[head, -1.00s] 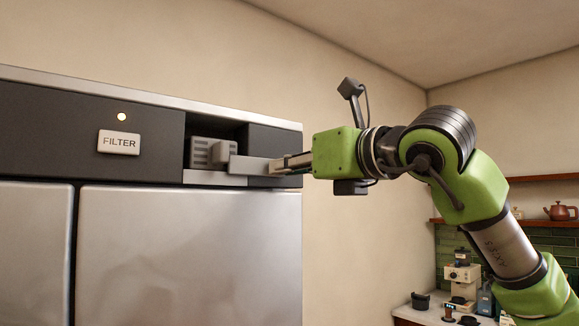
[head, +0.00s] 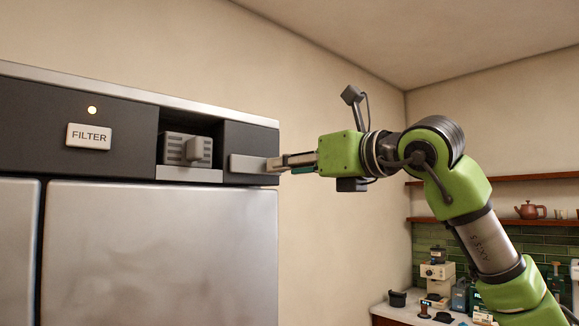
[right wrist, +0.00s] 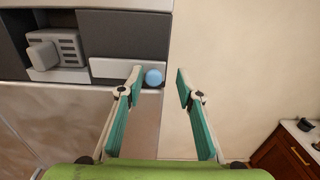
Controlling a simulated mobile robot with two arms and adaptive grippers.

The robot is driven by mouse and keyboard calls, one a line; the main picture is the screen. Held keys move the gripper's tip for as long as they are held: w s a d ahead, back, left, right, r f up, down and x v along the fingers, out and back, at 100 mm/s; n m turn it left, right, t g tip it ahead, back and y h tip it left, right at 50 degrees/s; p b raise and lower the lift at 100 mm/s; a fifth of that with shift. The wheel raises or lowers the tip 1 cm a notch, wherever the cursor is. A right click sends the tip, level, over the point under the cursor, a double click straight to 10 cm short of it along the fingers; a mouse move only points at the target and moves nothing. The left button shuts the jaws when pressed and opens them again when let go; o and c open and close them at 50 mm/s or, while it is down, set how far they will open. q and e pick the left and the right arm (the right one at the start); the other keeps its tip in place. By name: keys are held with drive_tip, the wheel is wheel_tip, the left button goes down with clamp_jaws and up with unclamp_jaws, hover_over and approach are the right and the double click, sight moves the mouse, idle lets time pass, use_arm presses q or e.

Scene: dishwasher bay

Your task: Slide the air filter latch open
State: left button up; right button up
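The latch (head: 248,163) is a flat grey bar on the dark top panel, right of the filter opening. In the right wrist view the latch (right wrist: 112,69) has a round light-blue knob (right wrist: 154,78) at its right end. The air filter (head: 187,148) is a grey vented block with a projecting handle, seated in its recess; the bar is clear of the opening. My right gripper (head: 283,163) is at the latch's right end. In the wrist view its teal-padded fingers (right wrist: 157,88) stand apart, the left fingertip beside the knob; contact is unclear. My left gripper is out of view.
A FILTER label (head: 89,136) sits left of the recess under a small lit lamp (head: 92,110). Steel doors (head: 160,245) lie below. A shelf with a teapot (head: 530,211) and a counter with a coffee machine (head: 437,277) stand at the right. Space right of the cabinet is free.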

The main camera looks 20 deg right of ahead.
drive_tip(key=shift+s+a, duration=0.1)
drive_tip(key=shift+a, duration=0.05)
drive_tip(key=v, duration=1.2)
